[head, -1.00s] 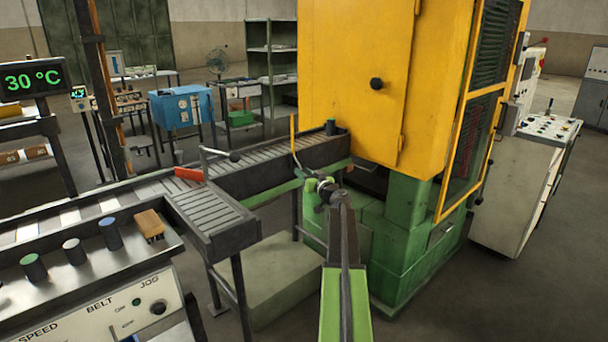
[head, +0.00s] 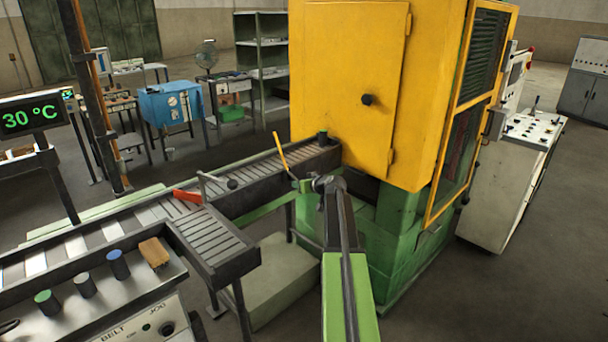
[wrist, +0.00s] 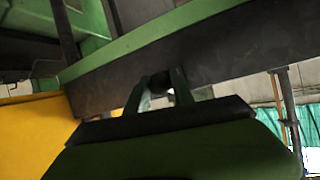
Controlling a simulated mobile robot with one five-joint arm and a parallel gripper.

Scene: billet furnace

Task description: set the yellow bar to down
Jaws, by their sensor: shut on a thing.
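The yellow bar (head: 281,149) stands beside the dark roller conveyor in the head view, in front of the yellow cabinet. It leans with its top to the left, and its lower end meets my gripper (head: 303,185). My gripper is shut on the bar's lower part, though the arm hides the exact contact. In the wrist view my gripper (wrist: 158,88) shows its two fingers close together around a small dark round part, against the dark side of the conveyor. The yellow bar's length is not clear in the wrist view.
The roller conveyor (head: 285,172) runs just left of my gripper, with a red piece (head: 187,196) on it. The yellow cabinet (head: 345,85) on its green base (head: 400,240) stands close on the right. A control panel (head: 120,275) is at front left. Floor is open at the right.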

